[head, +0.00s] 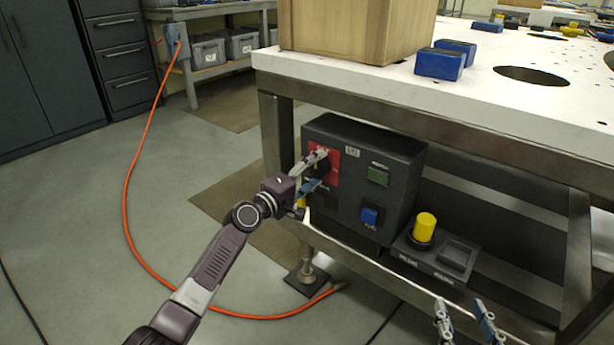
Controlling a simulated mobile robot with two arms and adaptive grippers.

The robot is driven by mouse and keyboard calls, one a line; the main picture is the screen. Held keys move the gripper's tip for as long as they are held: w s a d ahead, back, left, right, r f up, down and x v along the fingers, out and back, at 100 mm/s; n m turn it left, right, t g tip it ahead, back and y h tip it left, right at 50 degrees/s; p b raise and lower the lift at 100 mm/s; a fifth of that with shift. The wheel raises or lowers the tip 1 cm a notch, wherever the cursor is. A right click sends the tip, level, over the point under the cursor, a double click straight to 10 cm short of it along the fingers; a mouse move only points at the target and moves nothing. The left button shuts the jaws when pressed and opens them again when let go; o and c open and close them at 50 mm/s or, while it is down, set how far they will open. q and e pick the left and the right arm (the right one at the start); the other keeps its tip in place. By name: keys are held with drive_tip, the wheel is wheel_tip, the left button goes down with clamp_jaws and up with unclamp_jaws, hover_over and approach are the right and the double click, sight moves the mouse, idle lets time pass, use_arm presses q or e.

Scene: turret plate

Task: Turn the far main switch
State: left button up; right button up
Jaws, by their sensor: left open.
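A dark control box (390,195) sits on the shelf under the white-topped table. On its left part is a red switch plate (333,163), partly covered by my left gripper. A dark knob shows on the plate between the fingers, though its angle is hard to make out. My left gripper (326,168) is open in front of the red plate, with one finger above and one below the knob. Whether the fingers touch it cannot be told. My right gripper (461,304) shows only its fingers at the bottom edge; they are apart, with nothing between them.
The box also carries a green button (379,174) and a blue switch (370,216). A yellow knob (424,226) stands on a low panel to the right. The tabletop (330,77) overhangs the box. An orange hose (127,190) lies on the floor at left.

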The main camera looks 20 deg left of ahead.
use_arm(q)
drive_tip(key=v, duration=1.1)
drive_tip(key=shift+s+a, duration=0.2)
drive_tip(key=shift+s, duration=0.15)
